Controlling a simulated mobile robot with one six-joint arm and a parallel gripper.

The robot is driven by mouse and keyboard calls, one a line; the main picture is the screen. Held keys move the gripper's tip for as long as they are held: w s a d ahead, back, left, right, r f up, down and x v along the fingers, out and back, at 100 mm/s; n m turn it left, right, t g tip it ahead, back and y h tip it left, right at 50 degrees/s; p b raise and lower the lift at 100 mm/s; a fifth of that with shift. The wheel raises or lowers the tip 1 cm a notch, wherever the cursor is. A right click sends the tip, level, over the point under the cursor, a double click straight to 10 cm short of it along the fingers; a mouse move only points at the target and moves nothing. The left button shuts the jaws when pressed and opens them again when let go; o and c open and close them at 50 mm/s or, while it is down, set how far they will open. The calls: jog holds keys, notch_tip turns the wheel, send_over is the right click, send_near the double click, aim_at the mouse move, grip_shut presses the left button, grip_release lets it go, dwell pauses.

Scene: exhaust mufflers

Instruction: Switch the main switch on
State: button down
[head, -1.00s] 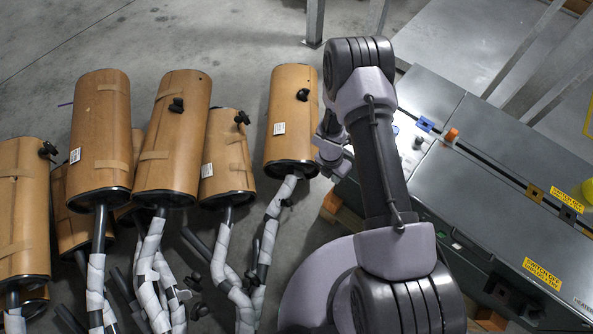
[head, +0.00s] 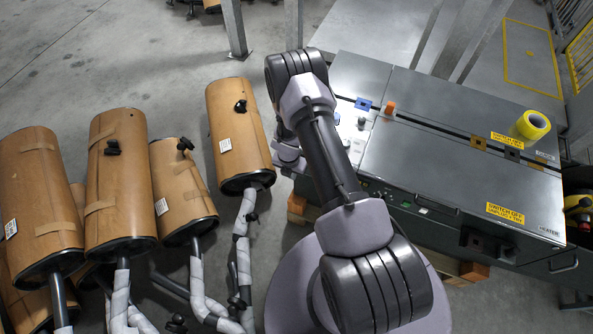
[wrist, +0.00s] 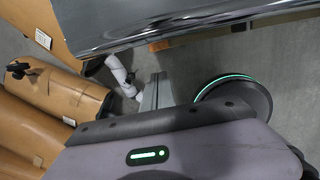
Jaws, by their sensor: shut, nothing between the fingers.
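The grey machine cabinet (head: 440,170) stands right of my arm in the head view. Small controls, among them a pale lit rectangle (head: 423,211), line its front edge. An orange knob-like part (head: 389,108) and a blue square part (head: 363,104) are on its top. I cannot tell which part is the main switch. My gripper (wrist: 156,84) shows as narrow grey fingers in the wrist view, shut and empty. The shiny cabinet edge (wrist: 185,28) is above it there, apart in the picture. In the head view my arm's end is beside the cabinet's left end, its fingers not clear.
Several brown mufflers (head: 122,190) with wrapped pipes lie left of my arm. The nearest muffler (head: 240,130) is close to my wrist. A yellow tape roll (head: 531,125) sits on the cabinet. Metal posts (head: 234,28) stand behind. Bare floor is at the upper left.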

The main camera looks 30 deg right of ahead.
jog(key=shift+w+d+f+b, duration=0.2)
jog(key=shift+w+d+f, duration=0.4)
jog(key=shift+d, duration=0.25)
jog(key=shift+w+d+f+b, duration=0.15)
jog(key=shift+w+d+f, duration=0.3)
jog(key=shift+w+d, duration=0.3)
